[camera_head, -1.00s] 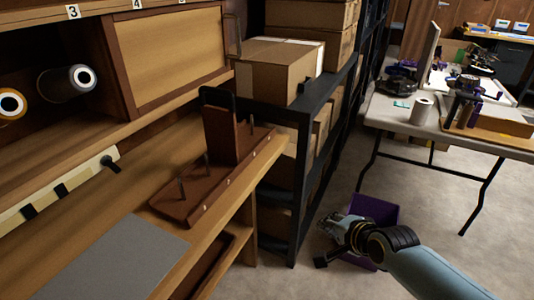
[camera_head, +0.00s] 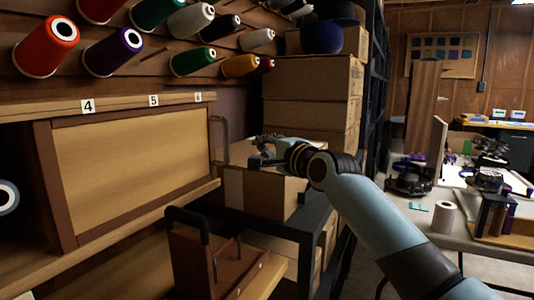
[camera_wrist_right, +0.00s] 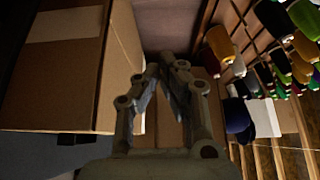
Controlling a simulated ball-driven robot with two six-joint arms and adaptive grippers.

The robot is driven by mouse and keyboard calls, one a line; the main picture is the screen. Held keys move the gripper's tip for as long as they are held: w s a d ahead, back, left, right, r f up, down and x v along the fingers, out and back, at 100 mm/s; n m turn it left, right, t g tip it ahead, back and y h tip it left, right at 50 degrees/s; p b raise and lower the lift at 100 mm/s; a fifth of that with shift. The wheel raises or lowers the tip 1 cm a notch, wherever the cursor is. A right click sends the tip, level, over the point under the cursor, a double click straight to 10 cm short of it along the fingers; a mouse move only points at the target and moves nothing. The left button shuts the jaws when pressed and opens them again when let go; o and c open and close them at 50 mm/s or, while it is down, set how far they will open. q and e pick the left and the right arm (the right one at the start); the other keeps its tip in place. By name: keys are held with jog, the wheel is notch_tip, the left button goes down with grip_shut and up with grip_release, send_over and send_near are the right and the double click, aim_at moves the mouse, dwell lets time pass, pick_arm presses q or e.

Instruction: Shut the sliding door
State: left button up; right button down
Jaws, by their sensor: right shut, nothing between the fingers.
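The sliding door (camera_head: 130,172) is a light wooden panel in a dark frame, on the cabinet at the left of the head view. A dark opening shows to its left, with a spool end in it. A metal loop handle (camera_head: 219,141) stands at the cabinet's right end. My right gripper (camera_head: 258,150) is to the right of this handle, in front of the cardboard boxes, apart from the door as far as I can tell. In the wrist view its fingers (camera_wrist_right: 162,65) meet at the tips, with nothing between them. My left gripper is not in view.
Thread cones (camera_head: 47,47) hang on the wall above the cabinet. A brown stand with a black handle (camera_head: 188,222) rises below the door. A cardboard box (camera_head: 262,192) lies close under my right gripper, and more boxes (camera_head: 313,77) are stacked behind. A table (camera_head: 425,222) stands at the right.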

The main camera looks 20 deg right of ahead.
jog(key=w, duration=0.2)
jog(key=w+b, duration=0.1)
jog(key=w, duration=0.2)
jog(key=shift+w+a, duration=0.35)
jog(key=shift+a, duration=0.05)
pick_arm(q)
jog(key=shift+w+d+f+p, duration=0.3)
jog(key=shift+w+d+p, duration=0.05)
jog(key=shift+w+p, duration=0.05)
pick_arm(e)
jog(key=s+a, duration=0.2)
jog(key=a, duration=0.1)
jog(key=shift+a, duration=0.25)
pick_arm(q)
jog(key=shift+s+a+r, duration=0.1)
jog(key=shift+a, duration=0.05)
